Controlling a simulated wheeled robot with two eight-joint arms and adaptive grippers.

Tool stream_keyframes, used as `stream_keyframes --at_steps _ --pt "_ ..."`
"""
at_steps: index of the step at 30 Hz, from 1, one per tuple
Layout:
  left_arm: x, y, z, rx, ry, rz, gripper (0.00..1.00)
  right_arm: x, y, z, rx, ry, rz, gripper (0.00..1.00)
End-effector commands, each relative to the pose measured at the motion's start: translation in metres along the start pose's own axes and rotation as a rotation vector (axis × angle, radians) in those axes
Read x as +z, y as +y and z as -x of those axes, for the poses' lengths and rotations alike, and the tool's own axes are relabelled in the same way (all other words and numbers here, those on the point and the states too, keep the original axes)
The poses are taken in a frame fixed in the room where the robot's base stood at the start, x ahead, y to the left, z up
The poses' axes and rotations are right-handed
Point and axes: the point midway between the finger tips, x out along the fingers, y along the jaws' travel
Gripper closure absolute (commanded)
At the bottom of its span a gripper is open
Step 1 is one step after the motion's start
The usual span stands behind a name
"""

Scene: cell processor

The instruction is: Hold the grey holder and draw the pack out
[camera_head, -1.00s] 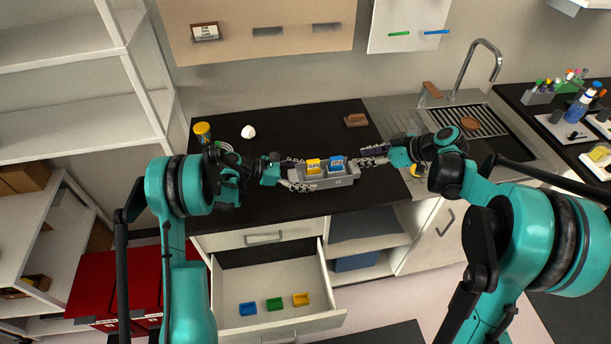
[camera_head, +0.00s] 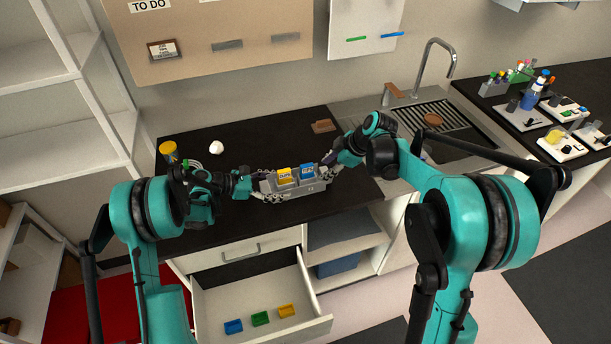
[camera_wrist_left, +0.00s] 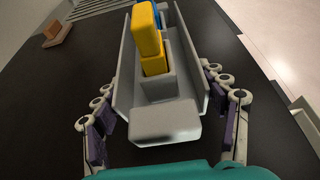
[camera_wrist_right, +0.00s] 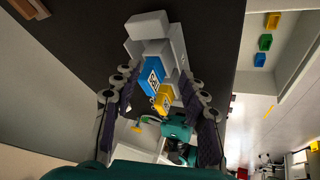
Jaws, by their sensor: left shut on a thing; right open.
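The long grey holder (camera_head: 298,190) lies on the black counter and carries a yellow pack (camera_head: 285,176) and a blue pack (camera_head: 307,171) side by side. My left gripper (camera_head: 258,184) is shut on the holder's left end; in the left wrist view its fingers (camera_wrist_left: 163,85) flank the holder's outer walls, with the yellow pack (camera_wrist_left: 148,35) nearer and the blue one mostly hidden behind. My right gripper (camera_head: 328,162) is open at the holder's right end. In the right wrist view its fingers (camera_wrist_right: 160,78) stand apart on either side of the packs; whether they touch anything I cannot tell.
A brown block (camera_head: 323,126) and a white lump (camera_head: 216,147) lie at the back of the counter, with a yellow-lidded jar (camera_head: 169,150) at left. The sink (camera_head: 428,115) is at right. An open drawer (camera_head: 255,296) below holds small coloured trays.

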Motion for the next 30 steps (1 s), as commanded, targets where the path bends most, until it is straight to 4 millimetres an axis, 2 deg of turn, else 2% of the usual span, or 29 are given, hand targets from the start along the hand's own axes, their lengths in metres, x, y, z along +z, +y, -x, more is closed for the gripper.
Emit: stream_keyframes --at_steps 3,8,12,15,18,22,26,30 --pt "0.000 0.000 0.000 0.000 0.001 0.000 0.85 -0.011 0.007 -0.014 0.002 -0.213 0.263 0.57" --pt "0.000 0.000 0.000 0.000 0.001 0.000 0.85 -0.034 0.020 -0.018 0.005 -0.496 0.624 0.57" --pt "-0.001 0.000 0.000 0.000 0.001 0.000 0.85 -0.063 0.008 -0.025 -0.021 -0.736 0.881 0.57" --pt "-0.001 0.000 0.000 0.001 0.001 0.000 0.85 -0.083 -0.005 -0.026 -0.026 -0.891 1.010 0.57" --pt "-0.001 0.000 0.000 0.001 0.001 0.000 0.85 -0.100 -0.020 -0.025 -0.020 -1.016 1.089 0.57" --pt "-0.001 0.000 0.000 0.001 0.001 0.000 0.85 -0.110 -0.037 -0.024 -0.009 -1.116 1.125 0.57" --pt "-0.001 0.000 0.000 0.000 0.001 0.000 0.85 -0.110 -0.042 -0.023 -0.003 -1.154 1.131 0.57" --pt "-0.001 0.000 0.000 0.000 0.001 0.000 0.85 -0.101 -0.036 -0.028 -0.004 -1.158 1.128 0.57"
